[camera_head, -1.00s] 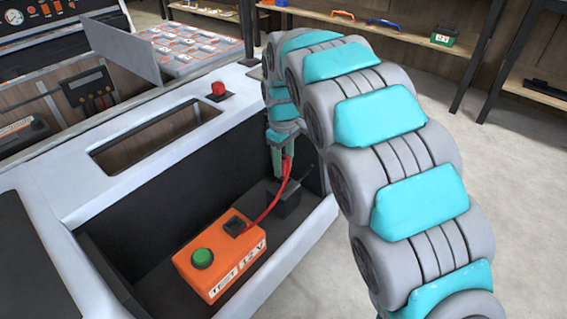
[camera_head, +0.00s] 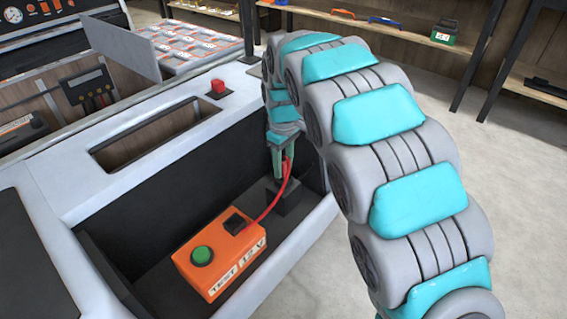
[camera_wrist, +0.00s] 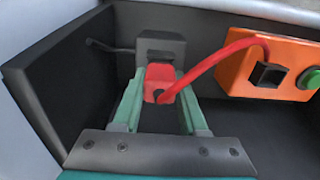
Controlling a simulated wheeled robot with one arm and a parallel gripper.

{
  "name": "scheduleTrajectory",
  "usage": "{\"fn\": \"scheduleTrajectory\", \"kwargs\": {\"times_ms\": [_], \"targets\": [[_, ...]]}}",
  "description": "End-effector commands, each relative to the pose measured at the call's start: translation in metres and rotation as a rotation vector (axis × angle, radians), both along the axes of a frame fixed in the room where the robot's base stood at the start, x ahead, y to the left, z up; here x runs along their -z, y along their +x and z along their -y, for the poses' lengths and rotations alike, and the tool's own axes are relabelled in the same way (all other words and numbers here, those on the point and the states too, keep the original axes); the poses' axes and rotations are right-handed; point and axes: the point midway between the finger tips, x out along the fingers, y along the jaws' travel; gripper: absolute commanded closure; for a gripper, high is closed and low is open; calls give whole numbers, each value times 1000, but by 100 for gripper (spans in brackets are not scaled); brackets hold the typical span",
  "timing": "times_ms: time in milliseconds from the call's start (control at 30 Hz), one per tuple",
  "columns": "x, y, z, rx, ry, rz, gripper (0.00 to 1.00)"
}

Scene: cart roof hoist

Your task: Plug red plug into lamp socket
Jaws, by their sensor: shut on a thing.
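My gripper (camera_head: 282,170) reaches down into the open cart compartment. In the wrist view its green fingers (camera_wrist: 160,98) are shut on the red plug (camera_wrist: 158,78), one on each side. A red cable runs from the plug to the orange test box (camera_head: 225,255), marked 12 V with a green button. The dark grey socket block (camera_head: 288,203) stands on the compartment floor below the plug. In the wrist view the socket block (camera_wrist: 162,44) is directly ahead of the plug, with a dark slot partly showing. I cannot tell whether plug and socket touch.
The compartment's white rim (camera_head: 295,265) and dark walls enclose the gripper closely. A thin black cable (camera_wrist: 105,46) leads from the socket to the wall. A red button (camera_head: 218,89) sits on the cart's top. Floor on the right is clear.

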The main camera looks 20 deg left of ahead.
Motion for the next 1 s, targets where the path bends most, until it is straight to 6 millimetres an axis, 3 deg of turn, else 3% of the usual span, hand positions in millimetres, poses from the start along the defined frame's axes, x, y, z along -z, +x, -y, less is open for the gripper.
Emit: {"fn": "scheduleTrajectory", "kwargs": {"times_ms": [867,900,1000], "targets": [[21,0,0,0,0,0,100],[20,0,0,0,1,0,54],[20,0,0,0,1,1,43]]}}
